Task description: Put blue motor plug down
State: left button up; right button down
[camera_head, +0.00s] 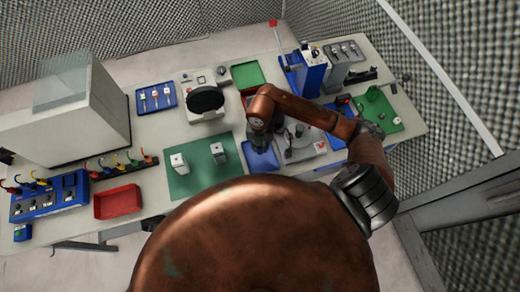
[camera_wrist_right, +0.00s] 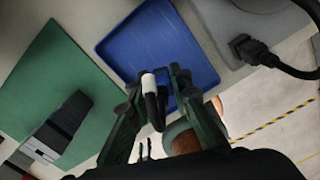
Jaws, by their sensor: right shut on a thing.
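My right gripper (camera_head: 259,143) is over the small blue tray (camera_head: 262,161) near the table's front edge. In the right wrist view, my right gripper (camera_wrist_right: 160,84) is shut on a slim plug (camera_wrist_right: 149,84) with a whitish end and a dark body. No blue shows on the plug from here, and in the head view I cannot make it out. The blue tray (camera_wrist_right: 125,40) looks empty where it is visible, and the fingers hide part of it. I cannot tell whether the plug touches the tray. My left gripper is not in view.
Left of the tray is a green mat (camera_head: 190,183) with two pale blocks. A grey machine (camera_head: 299,142) stands close on the tray's right. A red tray (camera_head: 117,202) sits farther left.

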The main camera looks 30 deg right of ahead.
aim_at(260, 151)
notch_tip(260, 151, down, 2)
jog(key=shift+f+p, duration=0.2)
jog(key=shift+p, duration=0.25)
jog(key=shift+f, duration=0.35)
jog(key=shift+f, duration=0.1)
jog(key=shift+f, duration=0.15)
jog(key=c, duration=1.8)
grip_release()
jog(key=shift+o, duration=0.2)
